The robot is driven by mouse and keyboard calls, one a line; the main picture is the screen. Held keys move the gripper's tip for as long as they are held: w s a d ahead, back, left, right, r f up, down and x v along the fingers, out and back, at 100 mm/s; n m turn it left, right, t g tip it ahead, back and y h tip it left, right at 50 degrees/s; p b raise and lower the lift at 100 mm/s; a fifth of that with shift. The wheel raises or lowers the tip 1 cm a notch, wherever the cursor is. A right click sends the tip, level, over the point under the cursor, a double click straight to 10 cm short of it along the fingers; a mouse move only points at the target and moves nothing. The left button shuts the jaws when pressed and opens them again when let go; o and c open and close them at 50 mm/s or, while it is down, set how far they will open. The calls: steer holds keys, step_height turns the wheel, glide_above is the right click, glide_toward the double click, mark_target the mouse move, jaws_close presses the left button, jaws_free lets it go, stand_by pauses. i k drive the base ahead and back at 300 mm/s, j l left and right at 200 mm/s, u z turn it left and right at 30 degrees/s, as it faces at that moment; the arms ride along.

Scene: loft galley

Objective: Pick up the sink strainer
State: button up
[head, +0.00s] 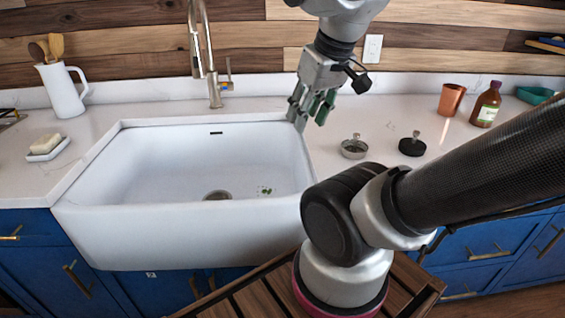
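The sink strainer (354,151), a small round metal basket with an upright knob, sits on the pale counter right of the sink. My gripper (309,118) hangs above the sink's right rim, up and to the left of the strainer in the picture. Its two fingers point down and are apart, with nothing between them. It does not touch the strainer. A black round stopper (412,147) with a metal knob sits just right of the strainer, apart from it.
The white sink (170,165) has a drain and small green scraps inside. A faucet (211,70) stands behind it. A copper cup (451,100), brown bottle (486,105) and teal dish (534,95) stand at right. A white pitcher (61,90) and soap dish (49,152) are at left.

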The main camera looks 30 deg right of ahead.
mark_target(355, 148)
steer(key=j+z, duration=0.2)
steer(key=z, duration=0.15)
steer(key=i+j+z, duration=0.1)
steer(key=z, duration=0.25)
steer(key=j+z, duration=0.35)
